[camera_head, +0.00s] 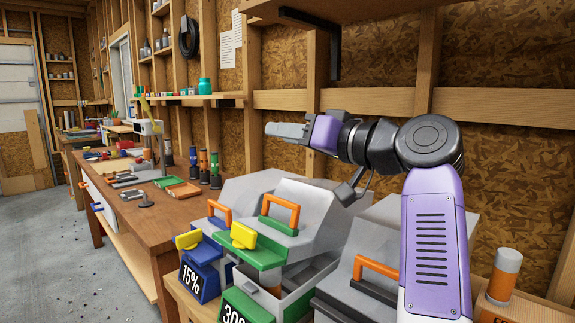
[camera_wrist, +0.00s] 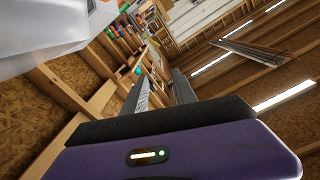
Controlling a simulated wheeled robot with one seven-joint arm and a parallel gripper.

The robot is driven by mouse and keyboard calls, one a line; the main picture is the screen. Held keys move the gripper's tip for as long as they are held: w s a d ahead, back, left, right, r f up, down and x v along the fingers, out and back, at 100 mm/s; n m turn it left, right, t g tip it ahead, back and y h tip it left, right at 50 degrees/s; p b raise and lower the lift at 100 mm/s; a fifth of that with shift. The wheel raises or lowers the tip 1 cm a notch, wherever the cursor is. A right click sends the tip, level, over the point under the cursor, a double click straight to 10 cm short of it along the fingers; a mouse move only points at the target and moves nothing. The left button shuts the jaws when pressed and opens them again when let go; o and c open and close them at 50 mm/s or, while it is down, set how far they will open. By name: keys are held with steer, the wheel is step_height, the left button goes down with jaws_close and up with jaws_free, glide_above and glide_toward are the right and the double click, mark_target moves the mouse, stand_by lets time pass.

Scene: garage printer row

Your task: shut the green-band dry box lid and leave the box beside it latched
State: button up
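The green-band dry box (camera_head: 246,306) stands in the front middle of the head view, with a "30" label partly cut off. Its grey-white lid (camera_head: 312,205), with a green rim, yellow latch and orange handle, is raised. An open gap shows the inside. The blue-band box (camera_head: 198,283), labelled "15%", stands beside it on the left with a yellow latch (camera_head: 188,240); I cannot tell if that latch is fastened. My gripper (camera_head: 272,130) is above and behind the boxes, touching neither. The wrist view shows its two fingers (camera_wrist: 161,78) apart with nothing between them.
Another grey box with an orange handle (camera_head: 376,267) stands right of the green-band box, partly behind my arm. A wooden bench (camera_head: 150,222) with tools extends left. The stud wall is close behind my arm.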

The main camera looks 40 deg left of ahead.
step_height(320, 180, up, 6)
steer(key=shift+r+p, duration=0.2)
steer(key=shift+p, duration=0.1)
steer(key=shift+c, duration=0.2)
